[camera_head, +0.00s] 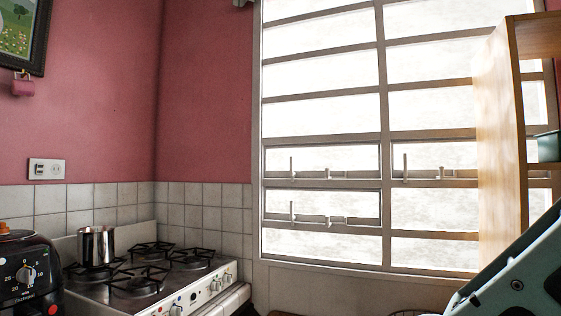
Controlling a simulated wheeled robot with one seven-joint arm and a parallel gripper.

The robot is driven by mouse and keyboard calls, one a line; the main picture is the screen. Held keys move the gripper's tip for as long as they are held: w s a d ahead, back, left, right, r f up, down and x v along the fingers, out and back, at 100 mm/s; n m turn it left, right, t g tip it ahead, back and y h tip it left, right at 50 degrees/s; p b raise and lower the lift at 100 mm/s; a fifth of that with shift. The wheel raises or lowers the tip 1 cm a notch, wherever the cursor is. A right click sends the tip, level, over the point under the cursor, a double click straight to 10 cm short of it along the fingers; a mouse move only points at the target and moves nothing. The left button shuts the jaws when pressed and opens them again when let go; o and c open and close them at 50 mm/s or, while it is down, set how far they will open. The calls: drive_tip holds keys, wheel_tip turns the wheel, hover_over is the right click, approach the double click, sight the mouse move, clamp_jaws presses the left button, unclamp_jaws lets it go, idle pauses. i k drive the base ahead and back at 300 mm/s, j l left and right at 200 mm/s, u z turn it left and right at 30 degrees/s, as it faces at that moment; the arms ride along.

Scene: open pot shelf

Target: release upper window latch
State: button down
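The window (320,112) has a grey metal frame with several bright panes. In its upper latch row, a left latch (328,174) sits on the rail with an upright handle (292,167) beside it. A right latch (440,173) with its own upright handle (405,165) is on the same rail level. A lower latch (328,220) with an upright handle (292,211) is one pane below on the left. Whether the latches are fastened is too small to tell. My gripper is not in view; part of my arm shows at the bottom right.
A wooden shelf (497,130) stands in front of the window's right side, with a dark green item (549,146) on it. A stove (150,285) with a metal pot (96,246) and a black appliance (28,275) are at lower left. The window's left part is unobstructed.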

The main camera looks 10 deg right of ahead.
sight(292, 174)
drive_tip(key=i+j, duration=0.15)
drive_tip(key=i, duration=0.55)
drive_tip(key=i+j+u, duration=0.1)
drive_tip(key=i, duration=0.6)
drive_tip(key=i+j, duration=0.15)
drive_tip(key=i, duration=0.55)
